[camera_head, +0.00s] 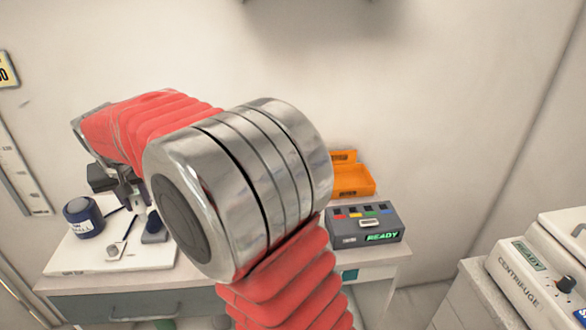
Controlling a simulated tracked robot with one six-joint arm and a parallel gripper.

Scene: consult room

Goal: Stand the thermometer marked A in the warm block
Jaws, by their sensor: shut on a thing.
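My gripper (130,194) is at the left, low over the white board (75,256), partly hidden behind my own arm. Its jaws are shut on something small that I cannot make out. No thermometer with a readable letter A shows. A dark grey box (364,228) with several coloured marks on top and a lit green READY display stands on the right of the desk, well to the right of my gripper. I cannot tell whether it is the warm block.
A dark blue jar (84,218) stands left of my gripper. A small metallic piece (116,250) and a dark blue object (154,228) are on the board. An open orange case (352,180) lies behind the grey box. A centrifuge (535,275) is at the far right.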

